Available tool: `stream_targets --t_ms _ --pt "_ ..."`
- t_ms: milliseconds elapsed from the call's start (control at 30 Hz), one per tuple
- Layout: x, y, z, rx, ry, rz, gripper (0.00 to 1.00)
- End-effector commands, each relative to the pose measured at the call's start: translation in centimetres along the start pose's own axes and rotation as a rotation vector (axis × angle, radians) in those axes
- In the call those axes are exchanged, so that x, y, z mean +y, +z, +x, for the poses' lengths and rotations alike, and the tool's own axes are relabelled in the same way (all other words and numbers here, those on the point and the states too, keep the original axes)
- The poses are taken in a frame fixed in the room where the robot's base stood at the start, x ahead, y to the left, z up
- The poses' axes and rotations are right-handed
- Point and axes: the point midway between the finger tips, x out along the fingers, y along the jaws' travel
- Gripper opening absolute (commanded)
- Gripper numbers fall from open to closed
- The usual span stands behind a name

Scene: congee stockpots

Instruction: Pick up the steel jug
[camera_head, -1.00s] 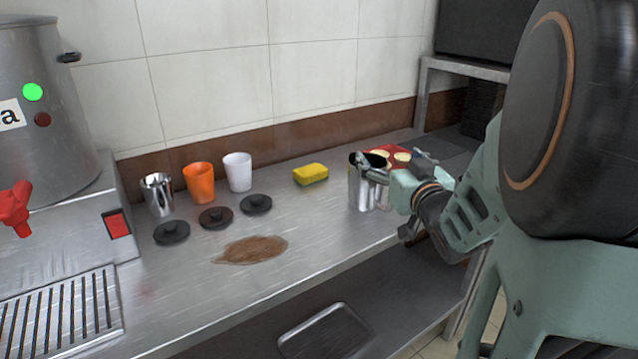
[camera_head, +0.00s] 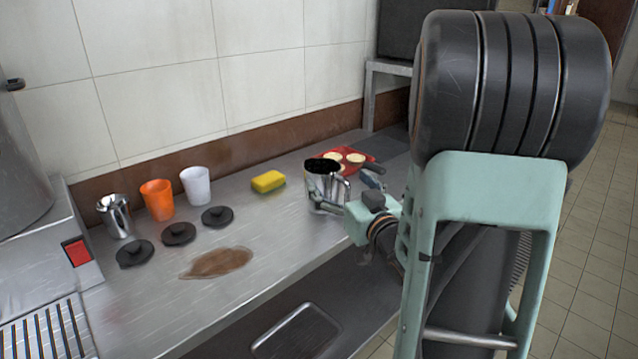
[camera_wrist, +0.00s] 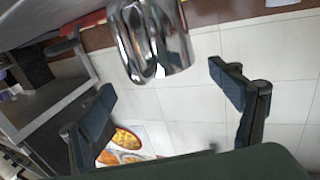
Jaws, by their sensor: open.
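The steel jug (camera_head: 319,187) is a shiny, dark-mouthed vessel standing upright on the metal counter, toward its right part. Its handle side faces my gripper. My gripper (camera_head: 341,209) is at the jug's near right side in the head view, partly covering its lower part. In the wrist view the jug (camera_wrist: 176,47) shows at the top, in the gap ahead of my open gripper (camera_wrist: 160,82), with one finger to each side. I cannot tell whether either finger touches it. The fingers' far side is hidden in the head view.
A red board with pale round pieces (camera_head: 362,164) lies just behind the jug. A yellow sponge (camera_head: 268,181), white cup (camera_head: 196,187), orange cup (camera_head: 158,199), steel cup (camera_head: 115,216) and black lids stand left. A brown spill (camera_head: 218,263) marks the counter. The tiled wall is behind.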

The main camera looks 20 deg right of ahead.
Motion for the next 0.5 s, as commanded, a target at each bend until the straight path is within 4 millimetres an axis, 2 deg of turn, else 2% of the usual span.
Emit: stream_targets --t_ms 267,500 --pt "-0.4 0.1 2.3 0.000 -0.003 0.001 0.84" --pt "-0.9 -0.2 5.8 -0.001 -0.002 0.001 0.84"
